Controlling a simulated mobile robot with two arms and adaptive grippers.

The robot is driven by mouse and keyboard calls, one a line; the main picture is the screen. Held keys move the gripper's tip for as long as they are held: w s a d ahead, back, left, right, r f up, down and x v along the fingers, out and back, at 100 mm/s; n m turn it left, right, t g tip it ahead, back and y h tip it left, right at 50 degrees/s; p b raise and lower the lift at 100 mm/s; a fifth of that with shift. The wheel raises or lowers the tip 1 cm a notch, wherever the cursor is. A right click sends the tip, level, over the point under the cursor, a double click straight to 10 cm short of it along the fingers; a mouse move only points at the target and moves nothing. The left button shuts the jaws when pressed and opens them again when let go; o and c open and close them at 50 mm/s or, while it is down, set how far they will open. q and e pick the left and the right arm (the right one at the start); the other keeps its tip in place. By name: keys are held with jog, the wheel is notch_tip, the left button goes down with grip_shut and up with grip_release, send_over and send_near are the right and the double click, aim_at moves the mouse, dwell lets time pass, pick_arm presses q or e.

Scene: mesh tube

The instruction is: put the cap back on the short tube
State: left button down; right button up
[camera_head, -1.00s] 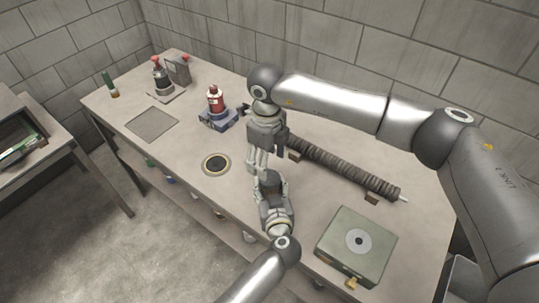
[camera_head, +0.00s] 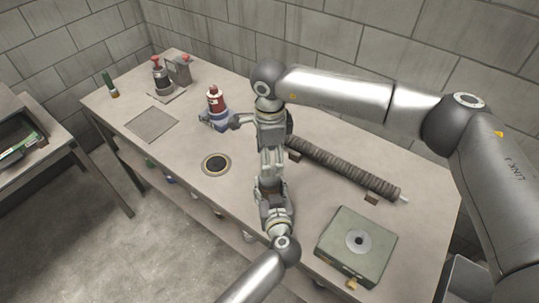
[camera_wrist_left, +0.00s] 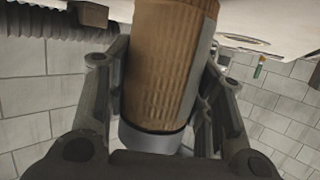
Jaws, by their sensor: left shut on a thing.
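My left gripper (camera_head: 271,188) is shut on a brown, ribbed cylinder that looks like the short tube. In the left wrist view the tube (camera_wrist_left: 168,62) fills the space between the fingers, with a dark band and a pale grey end at the bottom. My right gripper (camera_head: 272,160) points down directly above the left one, and the two overlap in the head view. I cannot tell whether its fingers are open or shut, or whether they touch the tube. I cannot make out the cap; the tube's other end is outside the wrist view.
A long ribbed tube (camera_head: 345,167) lies on the bench (camera_head: 185,190) behind the grippers. A green-grey box (camera_head: 345,258) stands at front right. A red bottle (camera_head: 214,97) stands in a blue base behind left, near a dark ring (camera_head: 216,164).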

notch_tip(320, 180, down, 8)
jog(key=shift+f, duration=0.1)
dwell(0.4)
jog(key=c, duration=0.9)
jog(key=o, duration=1.1)
jog(key=shift+o, duration=0.2)
jog(key=shift+r, duration=0.2)
pick_arm(q)
jog(key=shift+s+f, duration=0.1)
jog(key=shift+f, duration=0.1)
pick_arm(e)
notch_tip(320, 180, up, 4)
jog(key=shift+r, duration=0.25)
pick_arm(q)
jog(key=shift+a, duration=0.1)
